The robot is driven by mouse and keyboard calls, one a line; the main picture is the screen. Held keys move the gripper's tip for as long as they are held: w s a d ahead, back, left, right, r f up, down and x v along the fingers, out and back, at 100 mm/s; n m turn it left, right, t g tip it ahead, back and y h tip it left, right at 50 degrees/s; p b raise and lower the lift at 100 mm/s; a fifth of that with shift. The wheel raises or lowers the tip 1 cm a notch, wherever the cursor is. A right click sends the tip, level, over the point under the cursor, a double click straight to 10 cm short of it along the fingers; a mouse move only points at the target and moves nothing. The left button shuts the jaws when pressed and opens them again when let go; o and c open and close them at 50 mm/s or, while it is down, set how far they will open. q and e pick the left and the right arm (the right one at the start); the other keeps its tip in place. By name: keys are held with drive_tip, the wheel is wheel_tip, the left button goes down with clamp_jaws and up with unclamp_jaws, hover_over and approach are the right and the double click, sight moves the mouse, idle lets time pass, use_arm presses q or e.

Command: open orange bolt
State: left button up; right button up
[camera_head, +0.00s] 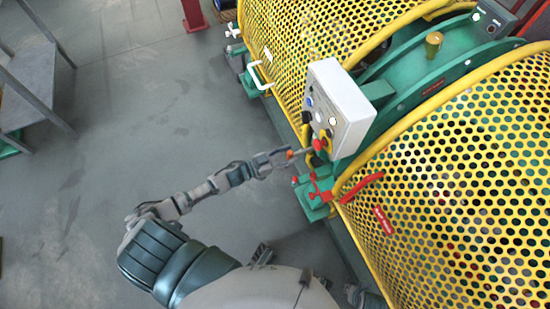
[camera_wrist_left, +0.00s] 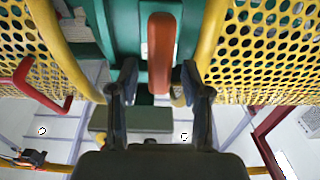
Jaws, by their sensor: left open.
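The orange bolt (camera_wrist_left: 160,52) is a rounded orange-red bar against the green machine frame. It stands between the spread fingers of my left gripper (camera_wrist_left: 160,80) in the left wrist view, with gaps on both sides. In the head view my left gripper (camera_head: 279,157) reaches in from the left, close to the machine's front edge. A small orange part (camera_head: 289,154) shows at its fingertips. The left gripper is open and not closed on the bolt. The gripper hides part of the bolt in the head view. My right gripper is not clearly seen.
Yellow perforated guards (camera_head: 455,175) flank the green frame (camera_head: 435,62). A white control box (camera_head: 338,108) with buttons overhangs the work area. A red latch handle (camera_head: 361,186) and red knobs sit just right. A grey table (camera_head: 33,85) stands left. Floor between is clear.

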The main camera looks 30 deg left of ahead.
use_arm(q)
drive_tip(key=v, duration=1)
drive_tip(key=shift+a, duration=0.2)
drive_tip(key=shift+s+f, duration=0.1)
drive_tip(key=shift+s, duration=0.05)
